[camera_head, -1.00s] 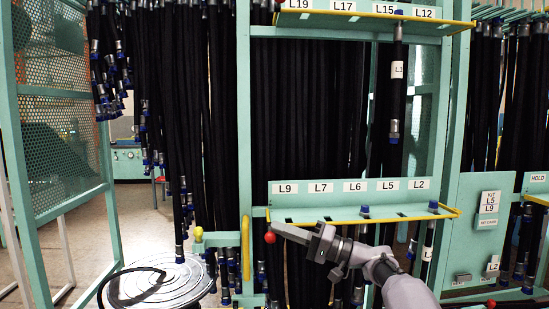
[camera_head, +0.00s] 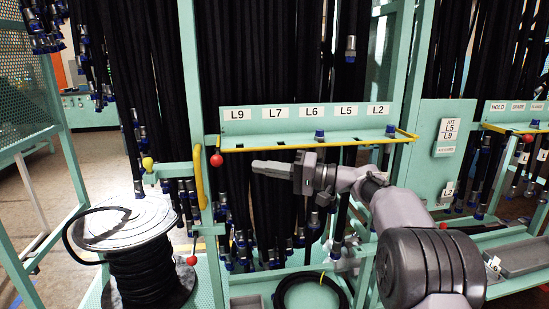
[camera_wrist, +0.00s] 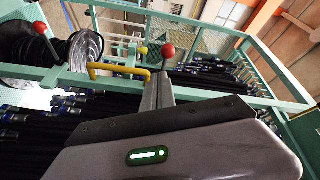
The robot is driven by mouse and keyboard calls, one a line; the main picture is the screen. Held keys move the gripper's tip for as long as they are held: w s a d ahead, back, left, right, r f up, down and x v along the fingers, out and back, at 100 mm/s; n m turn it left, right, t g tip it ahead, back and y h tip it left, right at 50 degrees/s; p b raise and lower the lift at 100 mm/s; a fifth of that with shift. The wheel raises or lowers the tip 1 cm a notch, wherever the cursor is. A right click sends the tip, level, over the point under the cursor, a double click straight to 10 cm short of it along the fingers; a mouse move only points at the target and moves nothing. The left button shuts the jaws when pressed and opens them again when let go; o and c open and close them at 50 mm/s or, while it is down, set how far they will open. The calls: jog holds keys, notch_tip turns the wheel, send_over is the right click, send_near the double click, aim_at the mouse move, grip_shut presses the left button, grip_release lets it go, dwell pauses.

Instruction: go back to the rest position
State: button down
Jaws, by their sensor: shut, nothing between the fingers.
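My gripper (camera_head: 270,168) is at the middle of the head view, in front of the hanging black hoses and just below the lower labelled shelf (camera_head: 310,141). It points left, its fingers are together, and nothing is held. In the wrist view the closed fingers (camera_wrist: 158,92) extend up the picture toward a red ball knob (camera_wrist: 168,50). In the head view the red knob (camera_head: 216,160) is left of the fingertips, with a visible gap.
A hose reel (camera_head: 125,225) stands at lower left, with a yellow knob (camera_head: 148,163) and yellow handle (camera_head: 199,178) nearby. A coiled hose (camera_head: 312,292) lies low in front. A kit card panel (camera_head: 447,137) is at right, beside another shelf (camera_head: 515,128).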

jog(key=s+m+h, duration=0.3)
jog(key=s+h, duration=0.3)
jog(key=s, duration=0.7)
jog(key=s+d+f+m+t+h, duration=0.1)
jog(key=s+d+f+h, duration=0.2)
jog(key=s, duration=0.6)
jog(key=s+d+f+m+h, duration=0.1)
jog(key=s+d+f+h, duration=0.3)
jog(key=s+d+f, duration=0.2)
jog(key=s+d+f+m+t+h, duration=0.1)
jog(key=s+d+f+m+h, duration=0.1)
jog(key=s+d+f, duration=0.3)
jog(key=s+d+h, duration=0.1)
jog(key=s+d, duration=0.2)
jog(key=s, duration=0.4)
jog(key=shift+s+f+t+h, duration=0.25)
jog(key=shift+f+t+h, duration=0.05)
jog(key=shift+f, duration=0.05)
jog(key=shift+d, duration=0.1)
